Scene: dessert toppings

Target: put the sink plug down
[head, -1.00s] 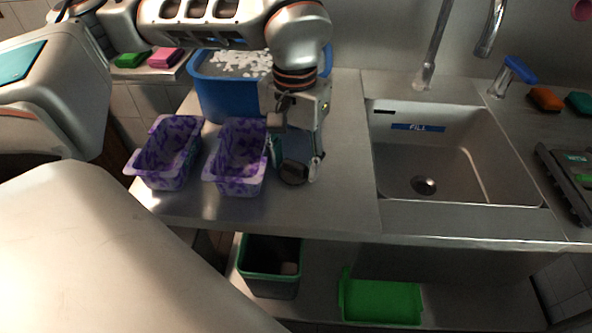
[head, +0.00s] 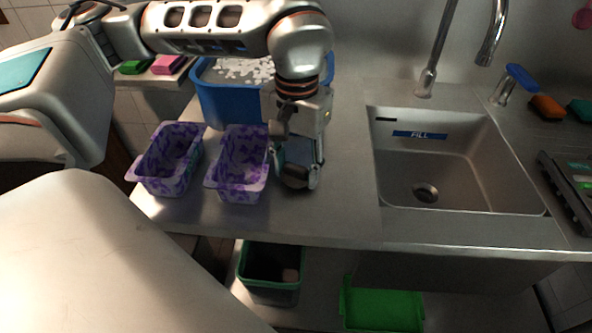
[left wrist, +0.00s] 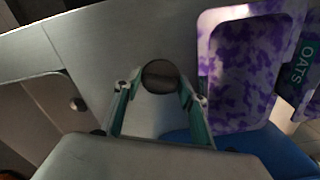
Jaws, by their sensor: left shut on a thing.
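The sink plug (head: 296,176) is a dark round disc at the tips of my left gripper (head: 296,182), over the counter right of the purple tubs. The left wrist view shows the plug (left wrist: 160,75) between the fingertips of the left gripper (left wrist: 160,92), which is shut on it. I cannot tell whether the plug touches the counter. The steel sink (head: 460,165) is to the right, with its drain hole (head: 425,192) uncovered. My right gripper is not in view.
Two purple-patterned tubs (head: 172,180) (head: 240,190) stand left of the gripper. A blue container (head: 225,108) with white pieces stands behind it. The counter (head: 345,190) between gripper and sink is clear. A faucet (head: 427,80) rises behind the sink. Bins sit below.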

